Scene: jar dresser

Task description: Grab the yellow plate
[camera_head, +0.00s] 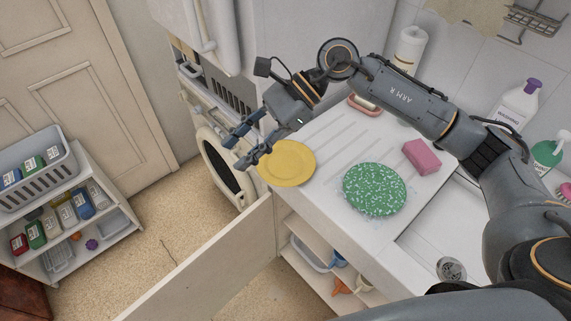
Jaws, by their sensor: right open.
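The yellow plate (288,165) is at the left end of the white drainboard, its left edge reaching past the counter's edge. My right gripper (241,150) is at the plate's upper left, its fingers apart and close to the plate's edge. I cannot tell whether a finger touches the plate. Nothing shows between the fingers. My left gripper is not in this view.
A green speckled plate (374,190) and a pink sponge (421,157) lie on the drainboard (327,199). An open cabinet door (213,268) juts out below. Bottles (517,104) stand at the right. A shelf (75,232) with packages stands at the far left.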

